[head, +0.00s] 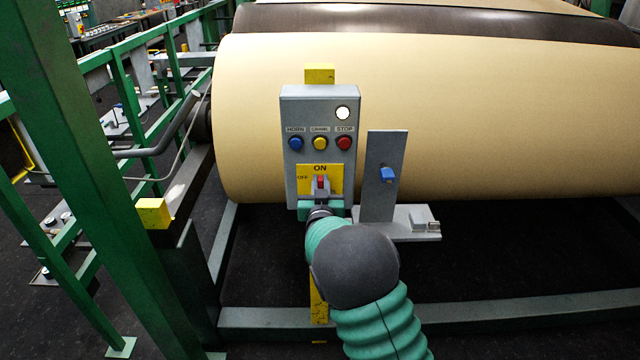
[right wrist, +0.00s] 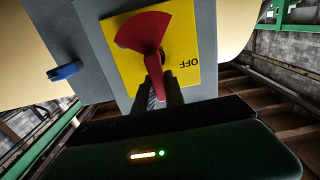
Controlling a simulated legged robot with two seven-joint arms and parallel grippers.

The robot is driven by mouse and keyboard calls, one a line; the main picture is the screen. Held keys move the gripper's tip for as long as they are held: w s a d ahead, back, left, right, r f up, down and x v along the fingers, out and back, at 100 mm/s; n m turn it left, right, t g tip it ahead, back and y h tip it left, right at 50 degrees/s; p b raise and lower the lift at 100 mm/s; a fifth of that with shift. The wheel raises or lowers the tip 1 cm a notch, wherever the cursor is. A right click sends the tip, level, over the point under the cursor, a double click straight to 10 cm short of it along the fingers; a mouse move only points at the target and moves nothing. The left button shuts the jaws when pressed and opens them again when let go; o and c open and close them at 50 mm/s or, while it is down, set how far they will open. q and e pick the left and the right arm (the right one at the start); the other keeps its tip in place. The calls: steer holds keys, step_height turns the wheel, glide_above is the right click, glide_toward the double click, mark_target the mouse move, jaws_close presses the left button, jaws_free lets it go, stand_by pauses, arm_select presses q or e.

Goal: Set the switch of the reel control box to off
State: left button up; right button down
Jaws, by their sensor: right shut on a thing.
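The grey reel control box (head: 292,185) stands in front of the big cream roll. Its yellow switch plate (head: 304,191) reads ON at the top and OFF at the left. The red switch (head: 320,181) sits on this plate. In the right wrist view the switch (right wrist: 144,32) shows large, with the OFF label upside down to its right. Its narrow handle lies between the two dark fingers of my right gripper (right wrist: 160,92), which is shut on it. In the head view my right gripper (head: 320,194) is at the plate, partly hidden by my arm. The handle points towards ON. My left gripper is not in view.
Blue, yellow and red buttons (head: 344,143) and a white lamp (head: 342,113) are above the switch. A grey upright plate (head: 383,160) with a blue knob (head: 388,175) stands to the right. Green railings and a post (head: 75,140) stand at the left.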

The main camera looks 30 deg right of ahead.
steer(key=shift+a+f+n, duration=0.1)
steer(key=shift+n, duration=0.2)
steer(key=shift+w, duration=0.1)
steer(key=n, duration=0.3)
steer(key=a+f+n+p, duration=0.1)
steer(key=n, duration=0.2)
steer(key=w+a+n, duration=0.1)
steer(key=n, duration=0.3)
steer(key=shift+w+a+f, duration=0.1)
steer(key=shift+a+f, duration=0.05)
steer(key=shift+f, duration=0.05)
steer(key=n, duration=0.1)
steer(key=f+n+p, duration=0.1)
steer(key=n, duration=0.1)
steer(key=shift+w+a, duration=0.15)
steer(key=shift+a, duration=0.05)
steer(key=shift+f+n, duration=0.3)
steer(key=shift+n, duration=0.75)
steer(key=shift+f+n, duration=0.3)
steer(key=shift+n, duration=0.75)
steer(key=shift+a+f, duration=0.1)
